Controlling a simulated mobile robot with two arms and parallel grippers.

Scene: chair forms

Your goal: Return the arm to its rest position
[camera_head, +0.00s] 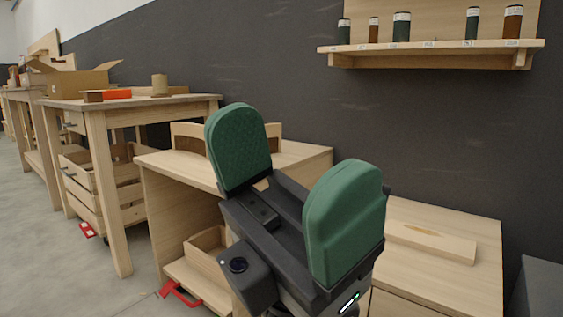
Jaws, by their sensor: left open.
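My left gripper (292,185) fills the lower middle of the head view. It has two green padded fingers spread wide apart on a dark body, with nothing between them. The fingers point up and it hangs in front of the wooden workbench. My right gripper is not in the view.
A wooden bench (308,155) stands behind the gripper, with a lower wooden cabinet top (480,222) to its right. A wall shelf (430,47) holds several small jars. A taller table (205,98) with an open cardboard box (78,83) stands left. Grey floor is free at lower left.

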